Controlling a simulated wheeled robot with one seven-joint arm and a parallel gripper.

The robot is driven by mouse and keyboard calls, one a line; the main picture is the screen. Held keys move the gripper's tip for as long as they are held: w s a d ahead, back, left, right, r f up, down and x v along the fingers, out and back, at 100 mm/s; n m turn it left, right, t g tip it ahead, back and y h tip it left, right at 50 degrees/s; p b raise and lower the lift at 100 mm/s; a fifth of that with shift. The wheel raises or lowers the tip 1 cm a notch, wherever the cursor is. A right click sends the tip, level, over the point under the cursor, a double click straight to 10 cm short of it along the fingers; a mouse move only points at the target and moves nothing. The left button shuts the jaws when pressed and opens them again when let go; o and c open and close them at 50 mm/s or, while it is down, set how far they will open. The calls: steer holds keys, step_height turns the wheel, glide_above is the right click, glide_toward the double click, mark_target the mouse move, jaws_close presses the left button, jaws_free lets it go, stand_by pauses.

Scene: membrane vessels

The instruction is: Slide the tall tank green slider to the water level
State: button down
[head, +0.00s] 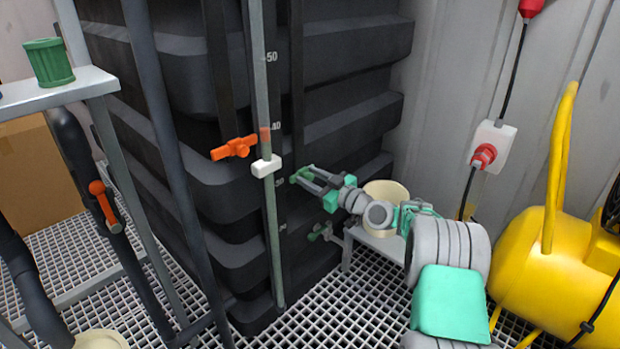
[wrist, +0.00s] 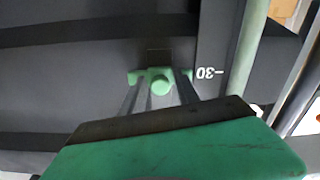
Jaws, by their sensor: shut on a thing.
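The tall tank (head: 340,60) is dark and ribbed, with a white number scale on its side. The green slider (head: 295,179) sits at the tank's face near the 30 mark. In the wrist view the green slider (wrist: 160,82) lies between the two fingers, beside an upside-down "30". My gripper (head: 305,178) is shut on it, reaching in from the right; it also fills the wrist view (wrist: 160,92). A pale sight tube (head: 260,70) runs down the tank's corner.
An orange valve handle (head: 234,148) sticks out left of the tube. A green tap (head: 320,232) is low on the tank. A small stool (head: 375,240) with a cream bucket (head: 386,191) stands behind my arm. A yellow machine (head: 535,270) is at right.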

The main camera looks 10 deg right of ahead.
stand_by(0.4)
step_height(320, 180, up, 17)
steer(key=p, duration=0.5)
steer(key=shift+r, duration=0.1)
steer(key=c, duration=1.2)
jaws_free()
steer(key=p, duration=0.2)
glide_toward(299, 118)
steer(key=shift+v, duration=0.85)
